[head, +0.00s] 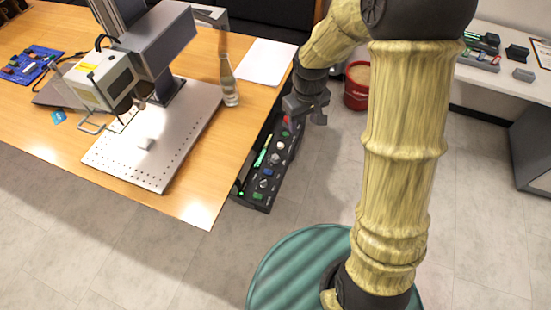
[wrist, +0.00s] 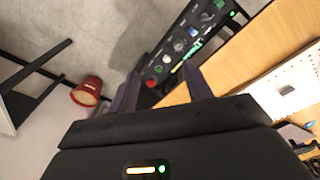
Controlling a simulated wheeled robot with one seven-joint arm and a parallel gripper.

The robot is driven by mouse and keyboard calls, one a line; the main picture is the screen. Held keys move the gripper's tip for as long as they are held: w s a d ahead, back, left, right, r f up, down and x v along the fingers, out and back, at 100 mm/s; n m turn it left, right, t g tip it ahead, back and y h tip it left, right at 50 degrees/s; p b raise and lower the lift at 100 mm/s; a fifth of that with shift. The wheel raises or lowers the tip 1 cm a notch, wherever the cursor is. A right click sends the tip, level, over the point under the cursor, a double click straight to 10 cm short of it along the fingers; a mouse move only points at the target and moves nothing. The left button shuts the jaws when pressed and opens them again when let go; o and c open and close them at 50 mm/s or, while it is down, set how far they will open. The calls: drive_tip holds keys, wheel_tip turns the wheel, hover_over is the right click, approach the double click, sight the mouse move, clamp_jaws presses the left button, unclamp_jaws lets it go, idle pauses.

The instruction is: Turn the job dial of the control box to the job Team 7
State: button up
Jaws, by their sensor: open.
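The control box (head: 249,198) is a dark panel beside the right edge of the wooden table. It carries several knobs and buttons, a green-lit display (head: 263,151) and a red button near its far end. It also shows in the wrist view (wrist: 204,17), beyond my fingers, with the red button (wrist: 151,83) between them. Which knob is the job dial, and its setting, are too small to read. My gripper (head: 306,114) is above the box's far end, open and empty, apart from the knobs. In the wrist view its two fingers (wrist: 160,72) are spread.
A laser marker (head: 108,80) stands over a perforated plate (head: 178,130) on the table (head: 190,205). A glass bottle (head: 229,85) and white paper (head: 266,62) are near the table's right edge. A red bin (head: 356,98) stands on the floor behind my gripper. The floor right of the box is clear.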

sight(276, 157)
drive_tip(key=w+a+f+n+g+b, duration=0.1)
drive_tip(key=w+a+f+n+b, duration=0.1)
drive_tip(key=w+a+f, duration=0.4)
wheel_tip(276, 157, down, 3)
drive_tip(key=shift+a+n, duration=0.75)
drive_tip(key=shift+n, duration=0.05)
wheel_tip(276, 157, down, 17)
drive_tip(key=shift+f, duration=0.2)
drive_tip(key=shift+c, duration=0.2)
drive_tip(key=c, duration=0.9)
